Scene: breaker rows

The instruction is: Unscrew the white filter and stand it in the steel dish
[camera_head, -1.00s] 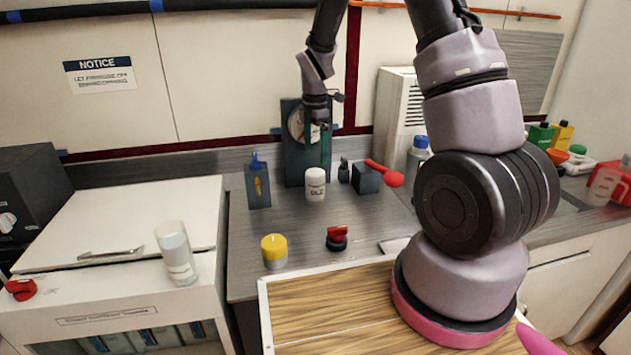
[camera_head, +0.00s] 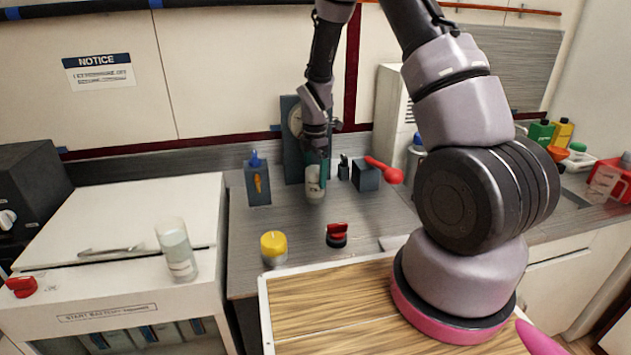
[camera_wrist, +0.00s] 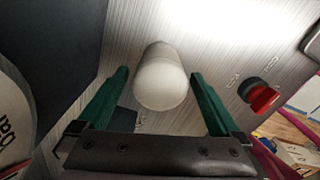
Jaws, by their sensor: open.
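The white filter (camera_head: 314,187) is a small white cylinder with a dark label, upright in front of the dark gauge panel (camera_head: 291,150). How it is fastened cannot be made out. My gripper (camera_head: 319,168) is open and has come down over the filter from above, partly covering its top. In the wrist view the filter (camera_wrist: 161,80) lies between the two green fingers of my gripper (camera_wrist: 160,76), with a gap visible on both sides. I cannot make out the steel dish in either view.
A blue-topped dark block (camera_head: 257,184) is left of the filter; a dark box with a red-knobbed lever (camera_head: 367,178) is to its right. A yellow-topped cylinder (camera_head: 273,247) and red knob (camera_head: 336,235) stand in front.

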